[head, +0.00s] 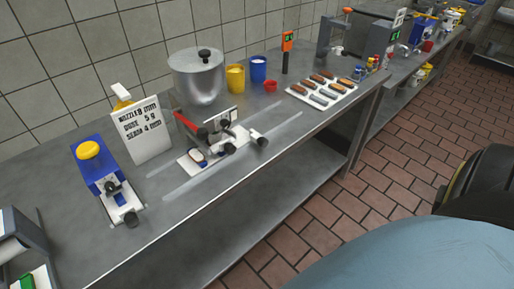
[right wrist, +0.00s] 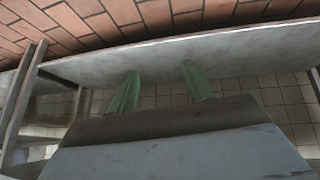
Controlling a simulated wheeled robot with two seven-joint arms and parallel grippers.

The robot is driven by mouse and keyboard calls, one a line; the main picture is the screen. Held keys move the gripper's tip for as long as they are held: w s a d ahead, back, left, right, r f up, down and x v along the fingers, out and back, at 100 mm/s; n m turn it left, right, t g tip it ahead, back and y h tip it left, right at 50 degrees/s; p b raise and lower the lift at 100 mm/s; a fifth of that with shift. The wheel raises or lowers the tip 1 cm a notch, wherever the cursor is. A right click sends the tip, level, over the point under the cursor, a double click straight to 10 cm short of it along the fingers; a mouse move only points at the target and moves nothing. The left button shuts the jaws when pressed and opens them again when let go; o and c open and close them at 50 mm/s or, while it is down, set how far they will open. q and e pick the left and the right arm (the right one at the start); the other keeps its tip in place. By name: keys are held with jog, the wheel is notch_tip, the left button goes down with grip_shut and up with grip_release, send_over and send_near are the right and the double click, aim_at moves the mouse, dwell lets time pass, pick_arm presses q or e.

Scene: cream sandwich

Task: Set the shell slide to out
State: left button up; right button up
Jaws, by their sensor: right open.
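A small bench device (head: 222,137) with a red lever, black knobs and a white plate stands mid-counter in the head view. A white slide plate (head: 187,162) carrying a small dark-and-light piece sits at its left front; this looks like the shell slide, but its markings are too small to read and I cannot tell its setting. Pale strips run along the counter beside it. My right gripper (right wrist: 161,80) shows green fingers, spread and empty, in the right wrist view. Neither gripper shows in the head view.
The steel counter (head: 250,175) holds a blue machine with a yellow cap (head: 90,165), a printed sign (head: 142,130), a lidded pot (head: 198,78), yellow and blue cups, and a tray of pastries (head: 322,100) to the right. The counter's front strip is clear.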

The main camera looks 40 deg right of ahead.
jog(key=w+d+r+t+b, duration=0.1)
jog(key=w+d+r+t, duration=0.5)
jog(key=w+r, duration=0.5)
jog(key=n+t+y+b, duration=0.2)
jog(key=t+y, duration=0.1)
jog(key=t, duration=0.2)
send_near(266, 144)
jog(key=shift+h, duration=0.4)
jog(key=w, duration=0.6)
jog(key=w+a+b, duration=0.1)
jog(key=w, duration=0.2)
jog(key=shift+w+a+f, duration=0.1)
jog(key=shift+w+f, duration=0.05)
jog(key=shift+w, duration=0.65)
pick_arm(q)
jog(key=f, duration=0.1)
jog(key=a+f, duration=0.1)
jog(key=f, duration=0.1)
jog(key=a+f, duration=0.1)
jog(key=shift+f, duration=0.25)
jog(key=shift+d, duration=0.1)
pick_arm(e)
jog(key=shift+c, duration=0.5)
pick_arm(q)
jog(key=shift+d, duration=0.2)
pick_arm(e)
grip_shut()
